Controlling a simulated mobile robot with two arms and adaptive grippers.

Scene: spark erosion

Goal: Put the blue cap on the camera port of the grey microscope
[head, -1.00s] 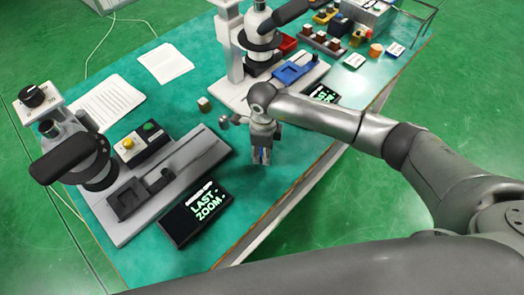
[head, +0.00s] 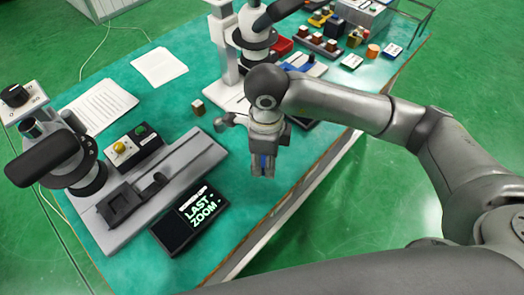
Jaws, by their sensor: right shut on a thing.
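My right gripper (head: 263,168) points down over the front right part of the teal table, shut on a small blue thing, seemingly the blue cap (head: 263,161); the fingers hide most of it. A microscope with a grey base (head: 178,172) and a dark eyepiece (head: 42,160) stands at the left, well apart from the gripper. A short upright tube (head: 33,128) on its head may be the camera port. A second microscope with a white column (head: 222,45) stands behind my right arm, which partly covers it. My left gripper is not in view.
A black display reading "LAST ZOOM" (head: 190,217) lies between the grey base and the front edge. A button box (head: 133,147), a small cube (head: 198,107) and paper sheets (head: 102,107) lie behind. The teal surface between display and gripper is clear.

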